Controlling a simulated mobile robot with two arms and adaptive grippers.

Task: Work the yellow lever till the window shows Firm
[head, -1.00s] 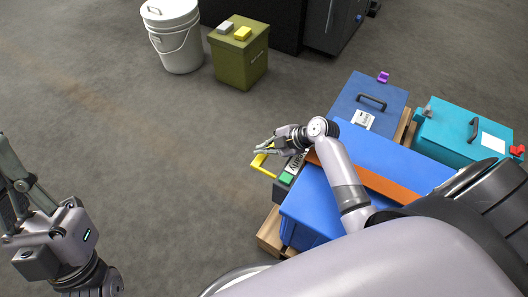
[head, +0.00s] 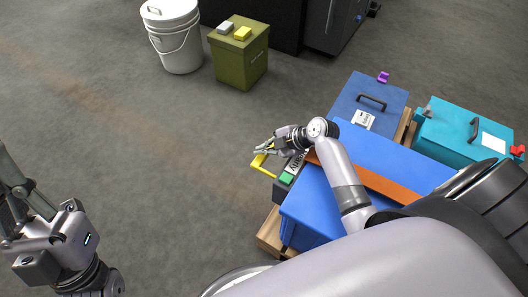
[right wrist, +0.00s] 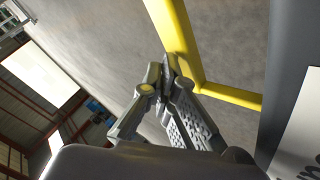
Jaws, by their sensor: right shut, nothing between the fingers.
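The yellow lever (head: 262,168) is a bent bar on the left side of a dark box beside the large blue case. It also shows in the right wrist view (right wrist: 182,42). My right gripper (head: 264,148) is at the lever's upper end; its fingers are shut and empty. In the right wrist view its fingertips (right wrist: 166,66) overlap the bar's edge; whether they touch it is unclear. A white label (head: 296,163) with dark letters is partly covered by my gripper, and I cannot read Firm on it. My left gripper (head: 15,195) is at the left edge, partly cut off.
A green block (head: 287,178) sits on the dark box near the lever. The large blue case (head: 310,210) bears an orange strip (head: 380,184). Blue and teal cases (head: 455,130) stand behind. An olive bin (head: 240,62) and white bucket (head: 178,45) are farther off. Floor left of the lever is clear.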

